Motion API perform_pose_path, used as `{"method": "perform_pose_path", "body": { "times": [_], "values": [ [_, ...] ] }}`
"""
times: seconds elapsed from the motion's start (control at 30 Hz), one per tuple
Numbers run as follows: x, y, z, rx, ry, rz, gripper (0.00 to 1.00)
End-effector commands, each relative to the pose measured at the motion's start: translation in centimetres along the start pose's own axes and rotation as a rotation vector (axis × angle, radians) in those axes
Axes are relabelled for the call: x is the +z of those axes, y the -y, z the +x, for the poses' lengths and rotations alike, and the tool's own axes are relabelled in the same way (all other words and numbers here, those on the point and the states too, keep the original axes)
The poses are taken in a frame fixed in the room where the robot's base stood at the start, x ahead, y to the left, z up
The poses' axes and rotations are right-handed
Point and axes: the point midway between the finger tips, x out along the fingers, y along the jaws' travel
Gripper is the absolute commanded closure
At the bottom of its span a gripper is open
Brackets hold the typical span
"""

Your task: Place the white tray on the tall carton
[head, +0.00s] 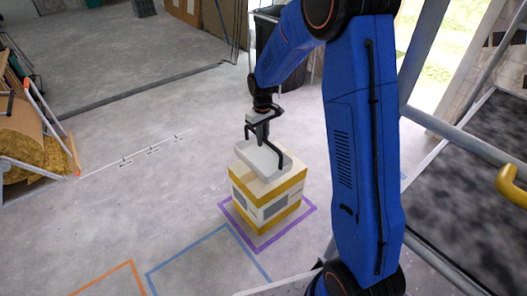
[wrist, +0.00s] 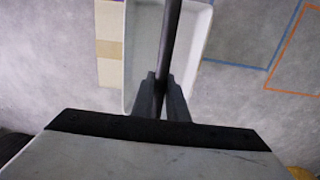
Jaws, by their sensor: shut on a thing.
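The white tray (head: 253,157) is shallow and has a dark bar handle arching over it. My gripper (head: 263,138) is shut on this handle, and the tray looks about level. In the wrist view my gripper (wrist: 162,88) grips the dark bar, with the tray (wrist: 198,60) below it. The tall carton (head: 268,200), white with yellow bands, stands upright under the tray. The tray overlaps the back of its top in the head view. In the wrist view the carton (wrist: 109,35) shows only left of the tray. I cannot tell whether tray and carton touch.
The carton stands inside a purple floor outline (head: 262,248). A blue outline (head: 205,245) and an orange outline (head: 105,278) on the floor are empty. A metal frame (head: 450,130) stands at right. A rack with straw-coloured rolls (head: 35,140) is at far left. The floor between is clear.

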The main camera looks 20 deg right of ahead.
Motion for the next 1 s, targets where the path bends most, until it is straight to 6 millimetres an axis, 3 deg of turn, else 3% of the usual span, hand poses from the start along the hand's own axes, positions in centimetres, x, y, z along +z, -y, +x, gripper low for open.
{"method": "perform_pose_path", "body": {
  "times": [0.27, 0.5, 0.9, 0.93, 1.0],
  "values": [
    [0.0, 0.0, 1.9, 0.0, 0.001, 0.0, 1.0],
    [0.0, 0.0, 4.8, 0.0, 0.001, 0.0, 1.0],
    [0.0, 0.0, 5.2, 0.0, 0.0, 0.0, 1.0],
    [0.0, 0.0, 5.3, 0.0, 0.0, 0.0, 0.82],
    [0.0, 0.0, 5.2, 0.0, 0.0, 0.0, 0.68]
  ]
}}
